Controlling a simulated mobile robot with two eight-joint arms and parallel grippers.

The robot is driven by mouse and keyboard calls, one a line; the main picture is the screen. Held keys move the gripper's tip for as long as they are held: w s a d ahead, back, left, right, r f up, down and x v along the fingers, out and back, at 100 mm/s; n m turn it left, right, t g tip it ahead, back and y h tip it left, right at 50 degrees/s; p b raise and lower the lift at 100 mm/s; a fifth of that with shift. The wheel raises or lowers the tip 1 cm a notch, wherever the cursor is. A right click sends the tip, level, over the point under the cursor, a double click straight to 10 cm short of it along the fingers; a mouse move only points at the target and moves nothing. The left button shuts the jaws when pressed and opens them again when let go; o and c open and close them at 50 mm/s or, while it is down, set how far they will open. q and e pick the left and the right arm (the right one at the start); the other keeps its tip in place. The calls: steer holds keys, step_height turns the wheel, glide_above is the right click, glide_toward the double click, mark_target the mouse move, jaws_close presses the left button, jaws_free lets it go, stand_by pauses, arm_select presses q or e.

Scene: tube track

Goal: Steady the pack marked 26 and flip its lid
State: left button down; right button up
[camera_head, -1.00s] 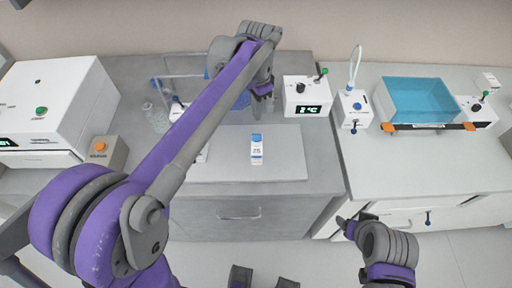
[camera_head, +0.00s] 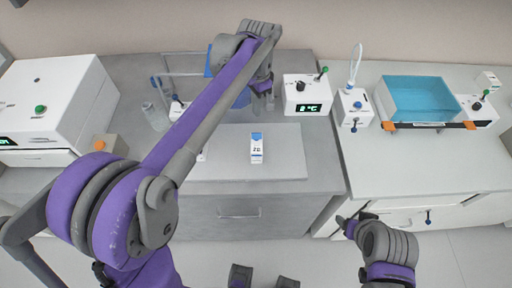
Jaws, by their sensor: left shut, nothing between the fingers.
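A small white pack (camera_head: 257,155) with a blue top stands on the pale grey board in the centre; its dark number is small and looks like 26. My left gripper (camera_head: 263,103) is shut and empty, just behind the pack and apart from it, pointing down. My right gripper (camera_head: 345,226) is low at the right, in front of the cabinets and away from the pack; its fingers are too small to read. Another white item (camera_head: 202,156) is mostly hidden by my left arm.
The board (camera_head: 285,165) is clear to the pack's right. A white box with a green display (camera_head: 307,96) stands behind it. A blue-filled tank (camera_head: 420,100) is on the right bench, a large white machine (camera_head: 60,95) at left.

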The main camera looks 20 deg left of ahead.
arm_select(q)
step_height(320, 180, down, 3)
steer(key=shift+r+b, duration=0.2)
steer(key=shift+b, duration=0.35)
steer(key=shift+s, duration=0.1)
steer(key=shift+s+d+r, duration=0.15)
steer(key=shift+s+r, duration=0.05)
steer(key=shift+s, duration=0.35)
steer(key=shift+s+d+r, duration=0.15)
steer(key=shift+s+r, duration=0.05)
steer(key=shift+s, duration=0.35)
steer(key=shift+s+d+r+p, duration=0.25)
steer(key=shift+s+r+p, duration=0.15)
steer(key=shift+s+r, duration=0.35)
steer(key=shift+s+f, duration=0.1)
steer(key=shift+f, duration=0.05)
steer(key=shift+f, duration=0.1)
